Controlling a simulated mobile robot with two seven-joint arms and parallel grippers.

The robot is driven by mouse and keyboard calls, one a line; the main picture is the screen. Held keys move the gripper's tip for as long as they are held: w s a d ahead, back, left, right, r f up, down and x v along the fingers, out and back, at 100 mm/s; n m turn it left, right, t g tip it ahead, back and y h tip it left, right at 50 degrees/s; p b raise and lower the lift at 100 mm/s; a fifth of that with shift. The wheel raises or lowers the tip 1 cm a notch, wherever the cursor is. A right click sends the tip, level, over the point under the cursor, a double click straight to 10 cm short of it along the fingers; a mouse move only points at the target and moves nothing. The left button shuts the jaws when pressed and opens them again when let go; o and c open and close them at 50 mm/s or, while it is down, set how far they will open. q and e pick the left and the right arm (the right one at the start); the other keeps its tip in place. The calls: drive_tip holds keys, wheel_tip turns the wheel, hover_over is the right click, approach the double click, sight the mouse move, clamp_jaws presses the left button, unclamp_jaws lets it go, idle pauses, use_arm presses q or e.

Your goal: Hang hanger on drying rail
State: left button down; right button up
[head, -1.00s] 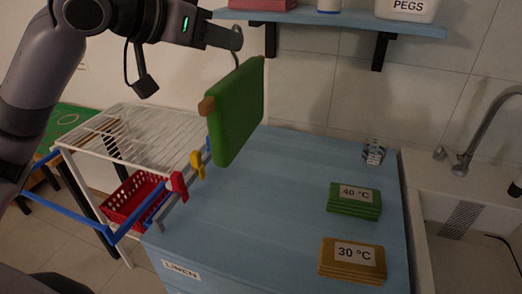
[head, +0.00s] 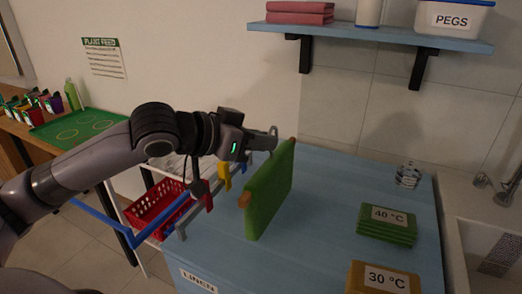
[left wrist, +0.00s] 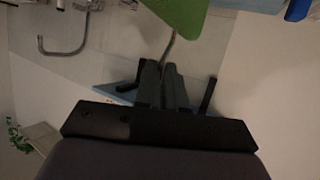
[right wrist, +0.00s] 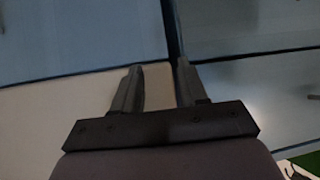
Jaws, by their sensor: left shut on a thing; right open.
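The hanger (head: 244,199) shows as a wooden bar end with a green cloth (head: 270,188) draped over it. My left gripper (head: 270,139) is shut on the hanger's thin metal hook (left wrist: 170,48), which shows in the left wrist view below the green cloth (left wrist: 180,14). The hanger hangs over the left part of the blue counter; whether the cloth touches the top is unclear. The blue drying rail (head: 118,226) is at the left, partly hidden by my left arm. My right gripper (right wrist: 158,82) is open and empty in the right wrist view, and is outside the head view.
Yellow (head: 224,176) and red (head: 205,198) pegs sit near the rail. A red basket (head: 155,208) is beneath the rack. Green (head: 388,226) and tan (head: 380,281) cloth stacks and a glass (head: 408,175) stand on the counter (head: 330,200). A blue shelf (head: 385,38) is above.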

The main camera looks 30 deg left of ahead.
use_arm(q)
drive_tip(key=shift+f, duration=0.85)
drive_tip(key=c, duration=1.2)
unclamp_jaws()
drive_tip(key=shift+f, duration=0.2)
